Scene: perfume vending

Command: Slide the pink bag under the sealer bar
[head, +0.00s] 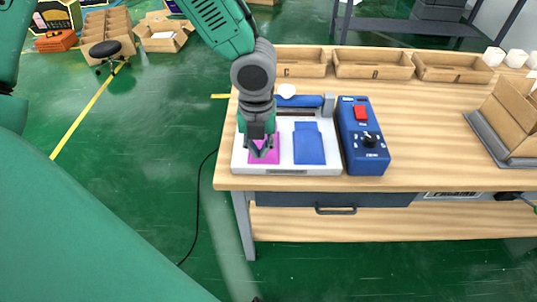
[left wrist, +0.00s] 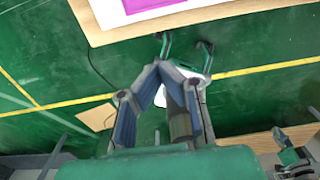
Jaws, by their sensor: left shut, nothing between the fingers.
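The pink bag (head: 273,157) lies flat on the left front part of the sealer's white base (head: 325,170). A piece of it shows at the top of the left wrist view (left wrist: 148,5). My left gripper (head: 262,152) points down over the bag and hides part of it; its fingers are shut and empty. I cannot tell whether the tips touch the bag. In the left wrist view the fingertips (left wrist: 160,66) meet. The sealer bar (head: 305,101) is blue and runs across the back of the base.
A blue flat piece (head: 309,146) lies on the base right of the bag. A blue control box (head: 362,137) with a red switch stands beside the base. Shallow trays (head: 373,64) line the table's back. The wooden table (head: 435,130) is clear right of the box.

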